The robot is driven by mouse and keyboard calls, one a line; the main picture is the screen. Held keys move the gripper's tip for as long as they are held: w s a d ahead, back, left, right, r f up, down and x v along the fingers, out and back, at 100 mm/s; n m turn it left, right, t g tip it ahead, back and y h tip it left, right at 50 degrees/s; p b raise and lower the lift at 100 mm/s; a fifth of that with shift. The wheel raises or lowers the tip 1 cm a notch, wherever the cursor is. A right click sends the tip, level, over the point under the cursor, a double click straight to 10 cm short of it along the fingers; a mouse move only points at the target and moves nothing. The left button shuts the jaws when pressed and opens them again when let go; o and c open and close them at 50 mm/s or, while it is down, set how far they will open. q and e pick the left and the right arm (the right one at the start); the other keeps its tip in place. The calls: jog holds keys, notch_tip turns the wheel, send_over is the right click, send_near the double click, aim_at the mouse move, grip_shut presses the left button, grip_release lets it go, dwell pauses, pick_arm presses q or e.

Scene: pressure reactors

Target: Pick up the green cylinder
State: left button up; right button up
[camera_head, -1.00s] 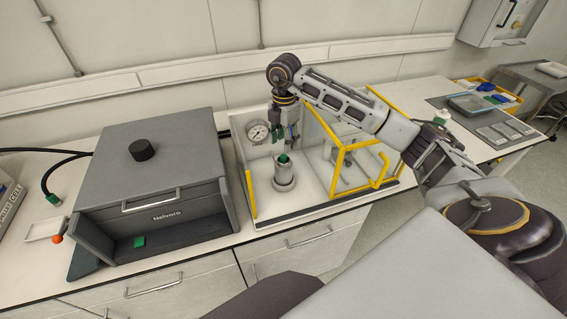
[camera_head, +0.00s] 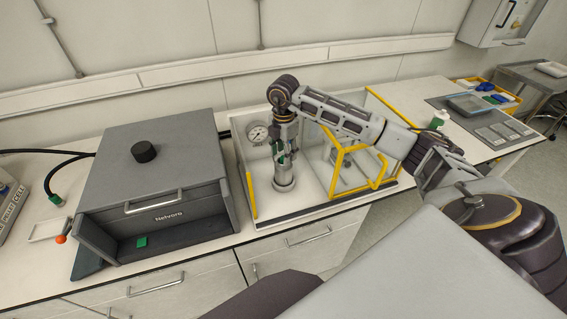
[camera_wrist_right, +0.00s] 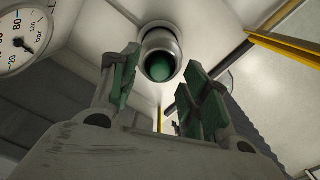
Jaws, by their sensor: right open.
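The green cylinder (camera_wrist_right: 160,67) sits in the mouth of a silver metal vessel (camera_head: 284,181), which stands inside the yellow-edged enclosure in the head view. In that view the cylinder is largely hidden by my right gripper (camera_head: 286,158), which points down just above the vessel. In the right wrist view the gripper (camera_wrist_right: 156,84) is open, with its green-padded fingers on either side of the cylinder's line. The fingers hold nothing. I cannot tell whether they reach down past the cylinder's top. My left gripper is not in view.
A pressure gauge (camera_head: 257,133) is on the enclosure's back wall, near the gripper. Yellow frame bars (camera_head: 341,160) stand to the right. A large grey box (camera_head: 150,170) with a handle stands to the left. Trays (camera_head: 490,133) lie at the far right.

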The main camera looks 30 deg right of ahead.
jog(key=shift+f, duration=0.45)
grip_shut()
dwell(0.3)
